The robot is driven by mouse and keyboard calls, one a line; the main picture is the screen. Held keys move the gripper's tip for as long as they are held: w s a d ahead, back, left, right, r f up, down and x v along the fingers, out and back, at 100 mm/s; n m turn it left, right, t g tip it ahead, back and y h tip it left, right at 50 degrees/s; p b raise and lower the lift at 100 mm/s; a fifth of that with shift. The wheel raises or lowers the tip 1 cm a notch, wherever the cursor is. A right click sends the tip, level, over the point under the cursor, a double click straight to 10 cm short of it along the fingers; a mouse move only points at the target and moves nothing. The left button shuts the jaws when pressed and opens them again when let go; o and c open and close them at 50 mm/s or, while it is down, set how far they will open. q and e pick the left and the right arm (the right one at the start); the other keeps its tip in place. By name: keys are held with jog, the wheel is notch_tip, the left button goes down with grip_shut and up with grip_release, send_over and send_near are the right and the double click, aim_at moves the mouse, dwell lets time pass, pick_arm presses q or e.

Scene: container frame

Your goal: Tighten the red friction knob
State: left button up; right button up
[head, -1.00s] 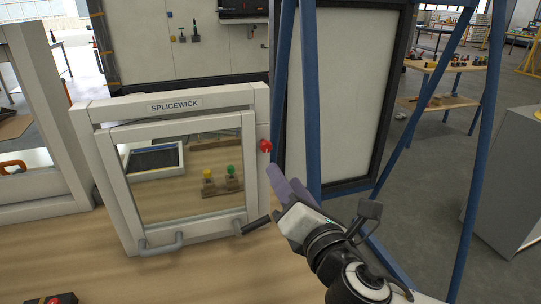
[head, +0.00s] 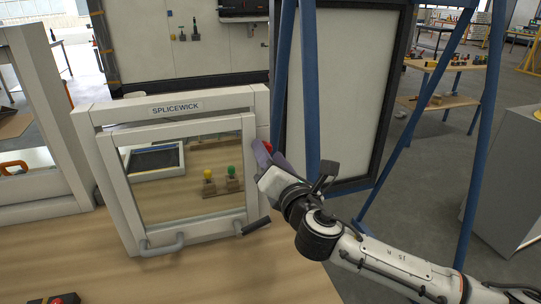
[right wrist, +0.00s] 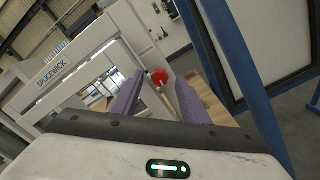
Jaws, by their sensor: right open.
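The red friction knob (head: 267,147) is on the right post of the white frame labelled SPLICEWICK (head: 262,104). In the head view my right gripper mostly covers it. In the right wrist view the red knob (right wrist: 159,77) shows between and beyond the two purple fingers of my right gripper (right wrist: 155,88). The fingers are open, with a gap on each side of the knob. In the head view my right gripper (head: 264,158) is at the right post. I cannot tell how deep the knob sits between the fingers. My left gripper is not in view.
A yellow knob (head: 209,174) and a green knob (head: 231,170) show through the opening. Blue posts (head: 312,90) stand close right of my gripper. The front tabletop (head: 200,280) is mostly clear.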

grip_shut()
jog(key=shift+f, duration=0.1)
jog(key=m, duration=2.2)
dwell(0.6)
